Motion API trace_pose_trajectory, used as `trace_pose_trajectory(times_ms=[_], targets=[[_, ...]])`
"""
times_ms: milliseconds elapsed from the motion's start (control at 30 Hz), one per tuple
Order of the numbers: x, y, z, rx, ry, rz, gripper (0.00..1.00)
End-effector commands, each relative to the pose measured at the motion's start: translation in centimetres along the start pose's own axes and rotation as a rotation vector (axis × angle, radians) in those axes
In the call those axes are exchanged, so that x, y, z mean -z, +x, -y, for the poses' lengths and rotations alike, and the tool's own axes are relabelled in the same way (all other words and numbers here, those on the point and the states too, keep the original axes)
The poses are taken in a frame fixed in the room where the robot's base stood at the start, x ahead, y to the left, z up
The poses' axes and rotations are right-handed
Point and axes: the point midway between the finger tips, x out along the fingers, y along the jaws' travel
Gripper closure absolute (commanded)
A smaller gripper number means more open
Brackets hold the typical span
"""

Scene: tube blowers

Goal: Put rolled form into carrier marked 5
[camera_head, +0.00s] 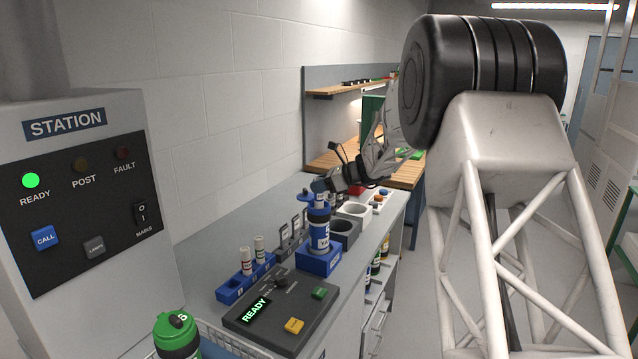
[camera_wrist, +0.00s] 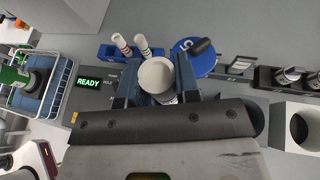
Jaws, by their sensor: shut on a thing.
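My gripper (camera_head: 322,186) is over the blue carrier (camera_head: 319,238), which stands upright in a blue holder on the counter. In the wrist view my gripper (camera_wrist: 156,88) is shut on a pale, round-ended rolled form (camera_wrist: 158,76), seen end-on between the fingers. A blue round lid (camera_wrist: 208,66) with a black knob and a white mark, perhaps a 5, shows beside it. The form hides the carrier's mouth, so I cannot tell whether its lower end is inside. A green-topped carrier (camera_head: 177,335) stands at the front left; its numeral is hard to read.
A blue rack (camera_head: 240,282) holds two white tubes with coloured bands. A dark console (camera_head: 282,312) shows READY. A grey holder (camera_head: 344,230) and a white holder (camera_head: 355,209) stand beyond the blue carrier. A wire basket (camera_wrist: 60,87) is at the left in the wrist view.

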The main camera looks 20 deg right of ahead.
Motion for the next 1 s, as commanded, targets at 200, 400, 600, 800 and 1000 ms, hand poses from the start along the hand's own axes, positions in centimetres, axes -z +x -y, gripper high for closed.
trace_pose_trajectory(times_ms=[200,400,600,800,1000], targets=[[0.6,0.2,0.0,0.000,0.001,0.000,0.92],[1.1,0.5,0.0,0.000,0.000,0.000,0.92],[1.6,0.7,0.0,0.000,0.000,0.000,0.92],[2.2,0.9,0.0,0.000,0.001,0.000,0.92],[2.7,1.1,0.0,0.000,0.001,0.000,0.92]])
